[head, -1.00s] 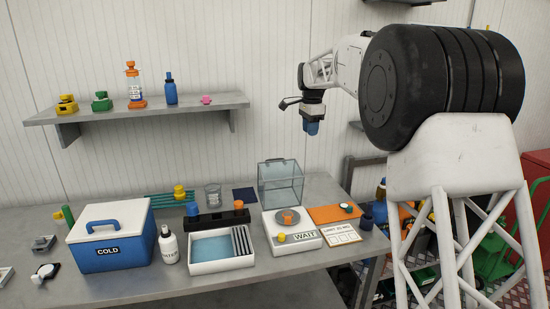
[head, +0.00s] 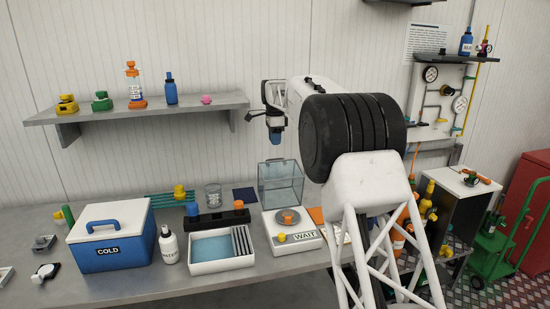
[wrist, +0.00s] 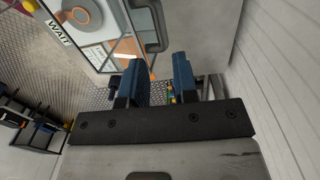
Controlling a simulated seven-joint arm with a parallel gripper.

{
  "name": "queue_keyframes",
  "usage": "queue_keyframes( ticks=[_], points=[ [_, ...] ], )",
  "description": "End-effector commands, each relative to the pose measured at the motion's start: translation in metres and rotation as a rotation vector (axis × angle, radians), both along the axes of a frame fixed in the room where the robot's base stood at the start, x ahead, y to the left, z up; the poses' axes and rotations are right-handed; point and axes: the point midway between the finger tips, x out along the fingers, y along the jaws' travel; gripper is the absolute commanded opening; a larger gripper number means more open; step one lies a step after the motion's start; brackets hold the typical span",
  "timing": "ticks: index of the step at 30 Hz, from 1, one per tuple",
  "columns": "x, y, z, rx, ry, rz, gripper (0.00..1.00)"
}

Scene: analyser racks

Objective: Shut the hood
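The hood (head: 281,183) is a clear, grey-edged box standing raised at the back of a white balance (head: 294,243) with a WAIT label. It is open, and the round pan with an orange and grey piece (head: 288,217) is uncovered. My gripper (head: 275,138) hangs above the hood, fingers pointing down and apart from it. In the wrist view, my gripper's two blue fingers (wrist: 156,80) are spread with nothing between them. The hood's grey handle (wrist: 150,25) lies just beyond the fingertips there, and the balance pan (wrist: 85,15) shows at upper left.
A white tray (head: 222,267) and a black holder with capped items (head: 217,220) stand left of the balance. A blue COLD box (head: 110,250) is farther left. A shelf (head: 150,113) runs along the wall left of my gripper.

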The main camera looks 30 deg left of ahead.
Motion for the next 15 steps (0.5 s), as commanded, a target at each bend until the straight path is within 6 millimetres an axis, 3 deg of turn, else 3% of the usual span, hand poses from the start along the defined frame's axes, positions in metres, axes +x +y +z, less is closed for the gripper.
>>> queue_keyframes(
  ticks=[8, 15],
  points=[
    [0.0, 0.0, -0.006, -0.001, 0.001, 0.0, 0.27],
    [-0.001, -0.001, -0.027, -0.001, 0.001, 0.0, 0.27]
  ],
)
